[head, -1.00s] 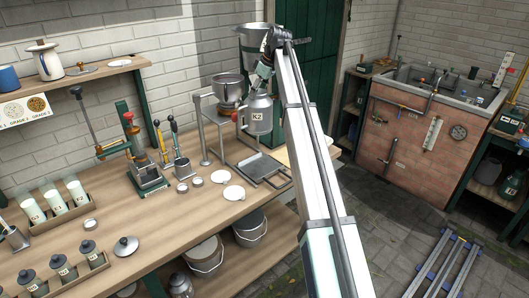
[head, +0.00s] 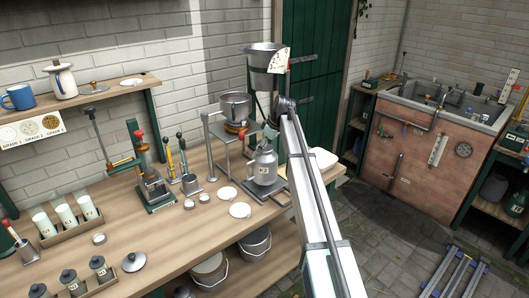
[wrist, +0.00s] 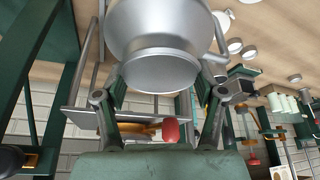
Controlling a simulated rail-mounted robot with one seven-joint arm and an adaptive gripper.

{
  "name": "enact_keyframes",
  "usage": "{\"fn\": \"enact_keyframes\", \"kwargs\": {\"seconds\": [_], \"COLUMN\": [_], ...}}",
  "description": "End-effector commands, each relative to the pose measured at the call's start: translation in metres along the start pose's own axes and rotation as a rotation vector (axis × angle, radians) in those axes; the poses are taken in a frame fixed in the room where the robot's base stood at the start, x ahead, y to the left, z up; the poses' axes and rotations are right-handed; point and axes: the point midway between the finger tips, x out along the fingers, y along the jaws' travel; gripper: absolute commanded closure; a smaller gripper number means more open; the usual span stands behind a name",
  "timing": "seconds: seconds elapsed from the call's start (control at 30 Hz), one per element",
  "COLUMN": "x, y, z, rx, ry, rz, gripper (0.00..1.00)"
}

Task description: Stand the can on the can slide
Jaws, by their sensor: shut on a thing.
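The can (head: 264,168) is a silver metal milk can with a narrower neck and a label on its side. It is upright over the can slide (head: 285,188), a low dark metal plate with a rail frame on the bench. I cannot tell whether its base touches the plate. My gripper (head: 268,134) is shut on the can near its top. In the wrist view my gripper (wrist: 160,98) has a finger on each side of the can (wrist: 160,35), whose rounded body fills the top middle. The contact with the fingers is partly hidden.
A metal bowl (head: 235,106) on a stand is just behind the can. White discs (head: 239,210) and small lids lie left of the slide. A lever press (head: 150,180) stands farther left.

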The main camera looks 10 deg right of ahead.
Motion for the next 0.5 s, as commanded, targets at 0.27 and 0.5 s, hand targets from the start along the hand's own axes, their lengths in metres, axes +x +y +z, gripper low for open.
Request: {"fn": "enact_keyframes", "kwargs": {"seconds": [0.27, 0.5], "x": [0.026, 0.027], "y": [0.000, 0.000], "z": [0.011, 0.011], "rx": [-0.001, -0.001], "ry": [0.001, 0.001], "rz": [0.000, 0.000], "gripper": [1.00, 1.00]}}
